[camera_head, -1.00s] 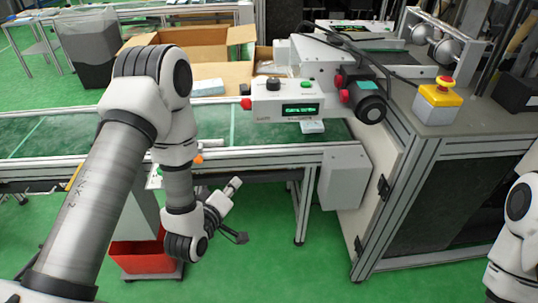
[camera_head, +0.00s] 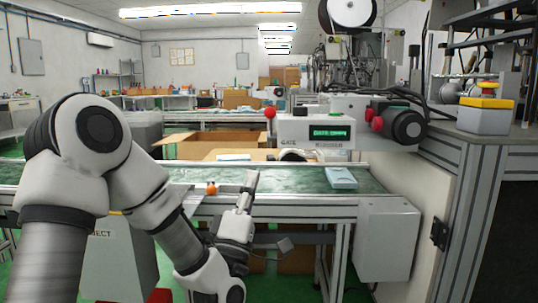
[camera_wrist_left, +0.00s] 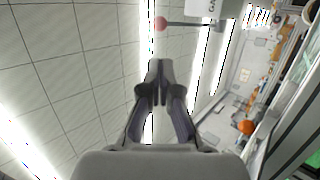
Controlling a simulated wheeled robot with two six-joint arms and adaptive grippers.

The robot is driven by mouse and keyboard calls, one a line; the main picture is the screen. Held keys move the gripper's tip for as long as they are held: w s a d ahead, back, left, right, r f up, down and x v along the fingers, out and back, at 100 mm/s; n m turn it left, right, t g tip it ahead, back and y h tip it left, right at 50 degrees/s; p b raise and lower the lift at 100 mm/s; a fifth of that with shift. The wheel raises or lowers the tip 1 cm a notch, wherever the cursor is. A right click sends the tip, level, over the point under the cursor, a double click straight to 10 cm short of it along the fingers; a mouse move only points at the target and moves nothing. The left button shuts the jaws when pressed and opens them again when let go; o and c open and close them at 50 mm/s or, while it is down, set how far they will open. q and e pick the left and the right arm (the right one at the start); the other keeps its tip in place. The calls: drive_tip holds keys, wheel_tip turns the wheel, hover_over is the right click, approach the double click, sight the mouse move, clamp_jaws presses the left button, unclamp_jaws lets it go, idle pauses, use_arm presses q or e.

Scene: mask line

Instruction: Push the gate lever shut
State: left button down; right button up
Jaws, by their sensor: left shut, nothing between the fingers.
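The gate lever's red ball knob (camera_head: 270,112) stands at the upper left of the white gate box (camera_head: 300,130), which has a green-lit display. In the left wrist view the knob (camera_wrist_left: 160,23) sits at the end of a dark rod running to the box. My left gripper (camera_head: 251,181) is shut and empty, pointing up, below and slightly left of the knob and apart from it. In the left wrist view its fingertips (camera_wrist_left: 159,66) are together, with the knob beyond them. My right gripper is out of view.
A green conveyor (camera_head: 290,180) runs under the gate box and carries a pale blue packet (camera_head: 340,177). A motor (camera_head: 400,124) is right of the box. A yellow stop-button box (camera_head: 485,115) stands on the right bench.

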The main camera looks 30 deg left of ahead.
use_arm(q)
drive_tip(key=shift+r, duration=0.15)
drive_tip(key=p, duration=1.1)
approach(269, 117)
drive_tip(key=r, duration=0.2)
drive_tip(key=w, duration=0.1)
drive_tip(key=w+a+r+b, duration=0.1)
drive_tip(key=w, duration=0.1)
drive_tip(key=w+r, duration=0.1)
drive_tip(key=shift+w+a+r, duration=0.15)
drive_tip(key=shift+w, duration=0.15)
drive_tip(key=shift+w+a+r, duration=0.1)
drive_tip(key=shift+w+r, duration=0.2)
